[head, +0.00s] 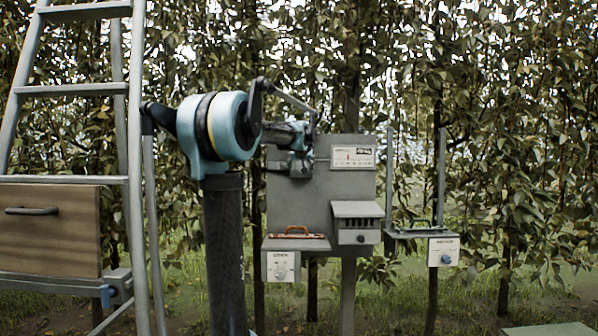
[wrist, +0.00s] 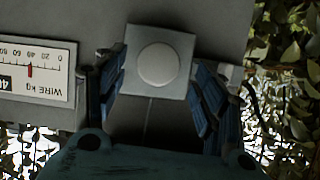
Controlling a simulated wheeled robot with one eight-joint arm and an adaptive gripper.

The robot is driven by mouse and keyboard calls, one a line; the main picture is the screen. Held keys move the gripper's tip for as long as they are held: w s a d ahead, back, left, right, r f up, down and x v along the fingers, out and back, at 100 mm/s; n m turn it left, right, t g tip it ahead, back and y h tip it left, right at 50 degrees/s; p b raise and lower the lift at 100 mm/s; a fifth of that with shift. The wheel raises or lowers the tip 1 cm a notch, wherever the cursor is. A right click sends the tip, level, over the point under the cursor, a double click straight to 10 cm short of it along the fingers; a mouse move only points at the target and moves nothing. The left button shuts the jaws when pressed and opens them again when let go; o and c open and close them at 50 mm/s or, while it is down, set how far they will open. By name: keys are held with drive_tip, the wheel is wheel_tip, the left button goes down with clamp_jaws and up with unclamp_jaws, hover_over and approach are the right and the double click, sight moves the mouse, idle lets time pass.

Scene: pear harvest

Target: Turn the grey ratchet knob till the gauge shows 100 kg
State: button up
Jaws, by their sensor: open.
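The round grey ratchet knob (wrist: 157,63) sits on a square grey plate in the wrist view. My gripper (head: 300,164) is in front of the grey panel's upper left in the head view, and hides the knob there. In the wrist view its blue fingers are spread, one to each side of the knob and plate, with gaps visible; contact cannot be told. The gauge (wrist: 36,72), marked "WIRE kg", appears upside down at the left, with its red pointer near 40. It also shows on the panel in the head view (head: 353,157).
Below the gauge is a grey slotted box (head: 356,224). A shelf (head: 282,245) with an orange-brown handled item stands lower left, and a tray box (head: 437,240) stands to the right. A ladder (head: 133,150) and wooden drawer (head: 50,232) are at left. Foliage surrounds the panel.

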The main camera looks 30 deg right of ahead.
sight(301, 166)
drive_tip(key=shift+x, duration=2.6)
drive_tip(key=c, duration=1.1)
